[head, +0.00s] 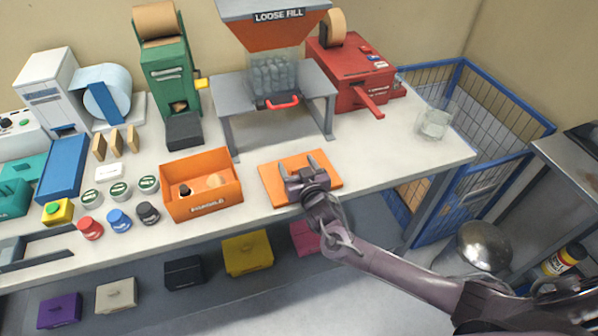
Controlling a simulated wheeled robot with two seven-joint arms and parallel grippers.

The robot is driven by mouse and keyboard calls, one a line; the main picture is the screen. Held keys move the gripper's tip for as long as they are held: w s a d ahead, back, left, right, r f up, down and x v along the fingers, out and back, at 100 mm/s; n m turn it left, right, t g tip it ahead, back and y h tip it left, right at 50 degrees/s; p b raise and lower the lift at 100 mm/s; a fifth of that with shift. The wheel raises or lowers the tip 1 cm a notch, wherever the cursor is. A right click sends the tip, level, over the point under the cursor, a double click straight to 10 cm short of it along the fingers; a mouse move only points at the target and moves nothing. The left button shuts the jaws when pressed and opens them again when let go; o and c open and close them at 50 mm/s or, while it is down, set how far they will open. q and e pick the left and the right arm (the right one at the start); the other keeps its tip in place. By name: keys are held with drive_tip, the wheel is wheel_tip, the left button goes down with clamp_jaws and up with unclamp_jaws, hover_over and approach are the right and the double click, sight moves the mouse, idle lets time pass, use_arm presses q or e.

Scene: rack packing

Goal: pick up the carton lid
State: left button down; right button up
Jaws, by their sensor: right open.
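The carton lid is a flat orange panel (272,182) lying on the white worktop, to the right of the open orange carton (205,207). My right gripper (298,166) is over the lid, with its two fingers apart and pointing toward the back of the bench. Its wrist covers the lid's front middle part. I cannot tell whether the fingers touch the lid. The carton holds a small dark item and a round tan item. My left gripper is not in view.
The grey loose fill stand (225,98) is behind the lid, with a red-handled hopper. A red machine (345,75) and a clear cup (433,124) are to the right. Several small jars and a yellow button box (57,212) stand left of the carton.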

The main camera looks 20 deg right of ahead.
drive_tip(key=shift+w, duration=0.2)
drive_tip(key=c, duration=1.1)
